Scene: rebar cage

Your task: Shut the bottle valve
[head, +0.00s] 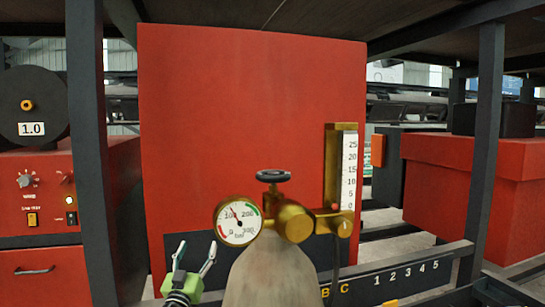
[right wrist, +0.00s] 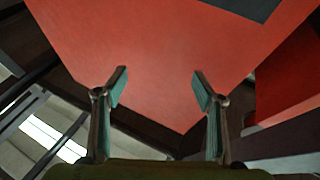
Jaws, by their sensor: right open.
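The grey gas bottle (head: 262,275) stands at the bottom centre of the head view, its lower part out of frame. On top is the bottle valve with a small black handwheel (head: 273,176) on a brass stem. A brass regulator (head: 293,222) carries a round pressure gauge (head: 238,221) on its left. My right gripper (head: 197,250) is open and empty, left of the bottle and below the gauge, apart from both. In the right wrist view its open fingers (right wrist: 160,84) face a red panel, and no valve shows there. My left gripper is not in view.
A large red panel (head: 220,100) stands behind the bottle. A flowmeter tube (head: 349,165) rises right of the regulator, with a hose below. Dark posts (head: 88,150) frame the space on both sides. A red machine with a spool (head: 30,107) stands left, a red box (head: 465,185) right.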

